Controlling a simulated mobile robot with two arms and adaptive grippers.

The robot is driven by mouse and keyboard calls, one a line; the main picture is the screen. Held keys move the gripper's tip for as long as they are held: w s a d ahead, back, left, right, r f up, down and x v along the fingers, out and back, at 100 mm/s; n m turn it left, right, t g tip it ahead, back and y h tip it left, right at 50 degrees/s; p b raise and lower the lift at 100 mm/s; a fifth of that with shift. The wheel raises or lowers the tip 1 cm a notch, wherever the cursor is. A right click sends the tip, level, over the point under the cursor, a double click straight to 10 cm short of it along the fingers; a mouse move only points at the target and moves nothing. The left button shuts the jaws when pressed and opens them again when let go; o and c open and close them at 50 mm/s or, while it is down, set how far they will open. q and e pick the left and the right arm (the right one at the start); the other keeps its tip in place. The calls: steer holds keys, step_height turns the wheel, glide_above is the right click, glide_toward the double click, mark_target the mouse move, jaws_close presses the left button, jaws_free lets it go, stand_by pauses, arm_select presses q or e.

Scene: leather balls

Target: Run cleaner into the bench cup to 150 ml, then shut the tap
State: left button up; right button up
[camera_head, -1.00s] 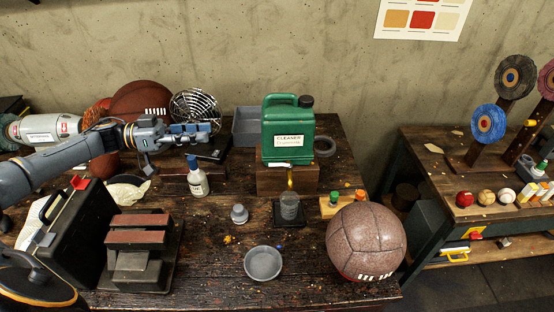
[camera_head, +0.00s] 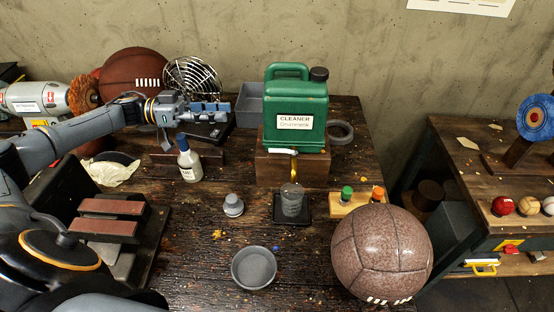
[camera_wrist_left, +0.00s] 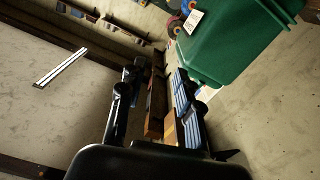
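The green cleaner jug (camera_head: 297,108) stands on a wooden block (camera_head: 275,170) and also shows in the wrist view (camera_wrist_left: 230,40). Its brass tap (camera_head: 294,170) points down at the front, with a white lever (camera_head: 283,151) lying sideways above it. The clear bench cup (camera_head: 292,200) stands under the spout on a dark square pad (camera_head: 292,221). Its fill level is too small to read, and I see no clear stream. My left gripper (camera_head: 222,107) is left of the jug, apart from it. Its fingers are spread and empty in the wrist view (camera_wrist_left: 155,100). My right gripper is out of view.
A white bottle with a blue cap (camera_head: 188,160) stands below my left gripper. A grey stopper-like piece (camera_head: 233,205), a round grey dish (camera_head: 254,268) and a large brown ball (camera_head: 380,255) are nearer. A small wooden rack (camera_head: 350,204) is right of the cup.

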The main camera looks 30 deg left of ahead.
arm_select(q)
steer(key=b, duration=1)
glide_toward(276, 150)
steer(key=v, duration=0.4)
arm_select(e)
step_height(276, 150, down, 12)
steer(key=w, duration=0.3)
arm_select(q)
steer(key=p+x, duration=0.3)
steer(key=x, duration=0.9)
steer(key=shift+w+d+f, duration=0.1)
steer(key=shift+w+d, duration=0.15)
steer(key=shift+w, duration=0.1)
steer(key=shift+w+d+f, duration=0.15)
steer(key=shift+w+d, duration=0.15)
steer(key=shift+d, duration=0.3)
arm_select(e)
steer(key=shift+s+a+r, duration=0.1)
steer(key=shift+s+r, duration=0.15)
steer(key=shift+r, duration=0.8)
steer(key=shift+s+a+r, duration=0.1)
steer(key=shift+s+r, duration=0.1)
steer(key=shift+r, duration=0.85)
arm_select(q)
jaws_close()
steer(key=shift+p, duration=0.3)
